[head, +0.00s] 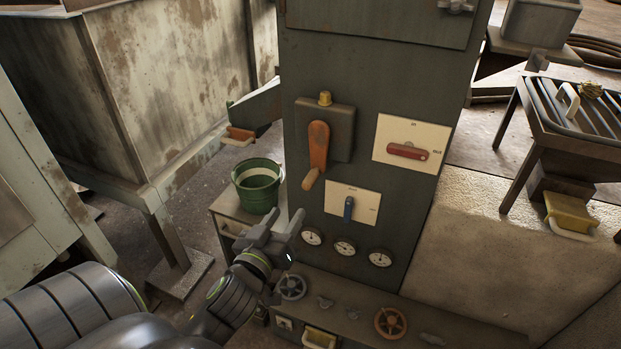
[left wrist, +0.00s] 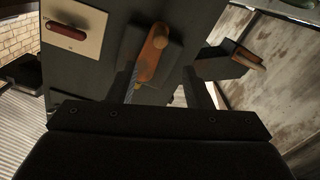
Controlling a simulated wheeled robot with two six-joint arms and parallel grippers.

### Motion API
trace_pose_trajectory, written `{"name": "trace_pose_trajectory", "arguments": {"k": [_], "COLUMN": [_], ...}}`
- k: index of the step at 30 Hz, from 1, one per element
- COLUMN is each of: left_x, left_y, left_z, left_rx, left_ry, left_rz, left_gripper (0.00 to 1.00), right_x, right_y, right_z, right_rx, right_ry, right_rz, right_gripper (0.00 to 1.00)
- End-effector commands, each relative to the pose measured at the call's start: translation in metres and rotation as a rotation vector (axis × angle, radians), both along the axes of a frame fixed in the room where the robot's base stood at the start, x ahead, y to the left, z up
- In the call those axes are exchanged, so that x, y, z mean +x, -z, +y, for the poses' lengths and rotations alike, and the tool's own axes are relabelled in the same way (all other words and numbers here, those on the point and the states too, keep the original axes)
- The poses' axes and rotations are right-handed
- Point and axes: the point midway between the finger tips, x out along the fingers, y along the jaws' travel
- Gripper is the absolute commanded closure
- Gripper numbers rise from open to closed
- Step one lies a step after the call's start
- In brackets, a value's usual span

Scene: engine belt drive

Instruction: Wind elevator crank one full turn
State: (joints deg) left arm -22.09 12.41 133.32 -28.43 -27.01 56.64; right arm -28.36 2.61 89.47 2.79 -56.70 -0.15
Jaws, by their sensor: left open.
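The crank (head: 318,146) is an orange-brown arm with a pale wooden handle (head: 311,179). It hangs downward from a dark box (head: 341,129) with a brass knob on top, on the front of the dark green cabinet (head: 376,60). In the left wrist view the crank (left wrist: 151,62) shows ahead, between the fingers. My left gripper (head: 287,222) is open and empty, below and slightly left of the handle, apart from it. It also shows in the left wrist view (left wrist: 168,85). My right gripper is not in view.
Several gauges (head: 345,247) and handwheels (head: 390,323) are below. A green bucket (head: 257,187) stands left. A grated table (head: 575,110) is at right.

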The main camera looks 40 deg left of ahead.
Motion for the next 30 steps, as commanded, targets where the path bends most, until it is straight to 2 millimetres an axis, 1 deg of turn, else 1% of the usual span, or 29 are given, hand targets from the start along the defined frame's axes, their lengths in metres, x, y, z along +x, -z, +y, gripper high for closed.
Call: {"name": "trace_pose_trajectory", "arguments": {"k": [1,15,18,21,24,30], "left_x": [0.010,0.096,0.111,0.124,0.132,0.137], "left_y": [-0.001,0.000,0.000,0.001,0.000,0.000], "left_z": [0.002,0.023,0.027,0.030,0.032,0.033], "left_rx": [0.004,0.002,0.002,0.002,0.001,0.001], "left_ry": [0.002,0.001,0.000,0.001,0.000,0.000], "left_rz": [-0.002,0.000,0.000,0.002,0.001,0.001], "left_gripper": [0.55,0.55,0.55,0.55,0.55,0.55], "right_x": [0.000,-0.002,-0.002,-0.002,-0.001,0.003], "right_y": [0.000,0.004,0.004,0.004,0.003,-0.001], "right_z": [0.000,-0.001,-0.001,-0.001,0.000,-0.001], "right_rx": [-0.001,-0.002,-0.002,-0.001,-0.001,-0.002], "right_ry": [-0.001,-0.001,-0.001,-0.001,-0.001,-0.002], "right_rz": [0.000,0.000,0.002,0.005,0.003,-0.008], "right_gripper": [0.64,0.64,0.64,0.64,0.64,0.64]}}
